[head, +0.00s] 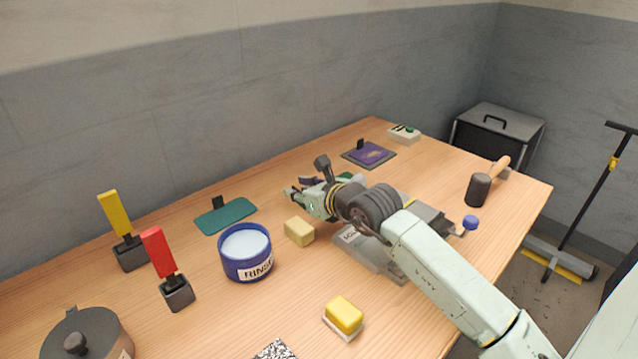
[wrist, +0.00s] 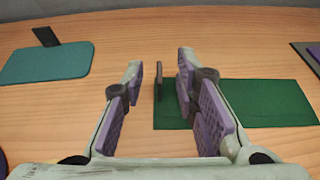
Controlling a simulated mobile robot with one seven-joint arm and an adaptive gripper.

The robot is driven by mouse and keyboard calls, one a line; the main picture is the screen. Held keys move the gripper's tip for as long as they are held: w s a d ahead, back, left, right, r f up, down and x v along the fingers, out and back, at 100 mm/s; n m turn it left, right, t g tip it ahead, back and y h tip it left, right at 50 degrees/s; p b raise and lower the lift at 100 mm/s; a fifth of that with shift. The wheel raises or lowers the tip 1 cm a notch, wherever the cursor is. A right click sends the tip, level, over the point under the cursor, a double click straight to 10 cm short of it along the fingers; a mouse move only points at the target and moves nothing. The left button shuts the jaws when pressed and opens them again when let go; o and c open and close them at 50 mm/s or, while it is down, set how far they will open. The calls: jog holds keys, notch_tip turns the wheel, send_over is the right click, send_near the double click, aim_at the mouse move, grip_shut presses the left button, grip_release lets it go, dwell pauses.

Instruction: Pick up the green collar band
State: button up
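The green collar band (wrist: 270,103) lies flat on the table in the wrist view, with a dark upright tab (wrist: 158,82) at its left end. My gripper (wrist: 160,75) is open, its purple-padded fingers on either side of the tab. Neither finger visibly touches the tab. The right finger hides part of the band. In the head view my gripper (head: 298,188) is low over the table, and my arm hides most of the green band; only a small piece (head: 345,176) shows behind it.
A teal band (head: 226,216) with a tab lies left; a purple one (head: 369,154) lies at the back right. A blue RINSE tub (head: 245,262), tan block (head: 299,232), yellow sponge (head: 344,315), and red (head: 159,254) and yellow (head: 117,218) upright handles stand nearby.

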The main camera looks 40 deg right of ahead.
jog(key=shift+s, duration=0.1)
grip_shut()
jog(key=shift+r, duration=0.15)
dwell(0.5)
